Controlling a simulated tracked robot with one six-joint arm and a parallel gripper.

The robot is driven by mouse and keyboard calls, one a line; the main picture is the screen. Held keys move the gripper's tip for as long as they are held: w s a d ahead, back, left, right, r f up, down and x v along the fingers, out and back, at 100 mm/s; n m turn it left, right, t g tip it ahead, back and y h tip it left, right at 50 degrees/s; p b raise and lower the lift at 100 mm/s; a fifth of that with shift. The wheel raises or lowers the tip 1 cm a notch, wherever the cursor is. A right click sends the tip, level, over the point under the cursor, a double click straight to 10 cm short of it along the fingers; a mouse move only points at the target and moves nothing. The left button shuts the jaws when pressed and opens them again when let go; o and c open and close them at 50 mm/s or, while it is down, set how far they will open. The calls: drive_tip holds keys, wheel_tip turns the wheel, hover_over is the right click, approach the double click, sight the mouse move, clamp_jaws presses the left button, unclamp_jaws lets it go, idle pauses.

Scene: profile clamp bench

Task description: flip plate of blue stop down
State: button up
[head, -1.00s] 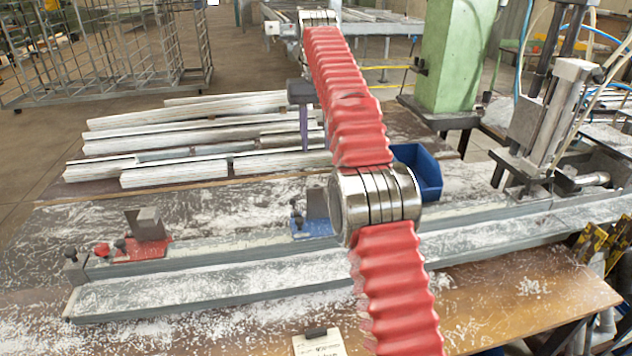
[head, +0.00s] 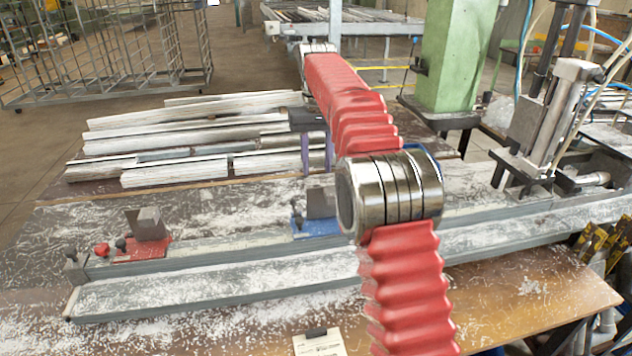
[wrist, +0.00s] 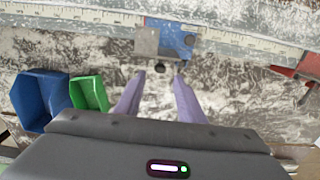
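The blue stop (head: 318,228) sits on the profile rail, right of centre in the head view. Its grey plate (head: 321,203) stands raised on the base. In the wrist view the blue stop (wrist: 181,40) is at top centre, with its grey plate (wrist: 147,41) on its left side and a dark knob (wrist: 160,68) in front. My gripper (head: 316,168) is behind the stop in the head view, purple fingers pointing down. In the wrist view my gripper (wrist: 159,78) is open and empty, its fingertips just short of the knob. My arm hides part of the area right of the stop.
A red stop (head: 145,247) with a raised plate is on the rail's left part. A blue bin (wrist: 40,98) and a green bin (wrist: 89,92) stand left in the wrist view. White profiles (head: 190,110) lie behind. A clamp machine (head: 555,115) stands at right.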

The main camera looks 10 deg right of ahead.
sight(317, 185)
drive_tip(key=shift+f, duration=2.9)
clamp_jaws()
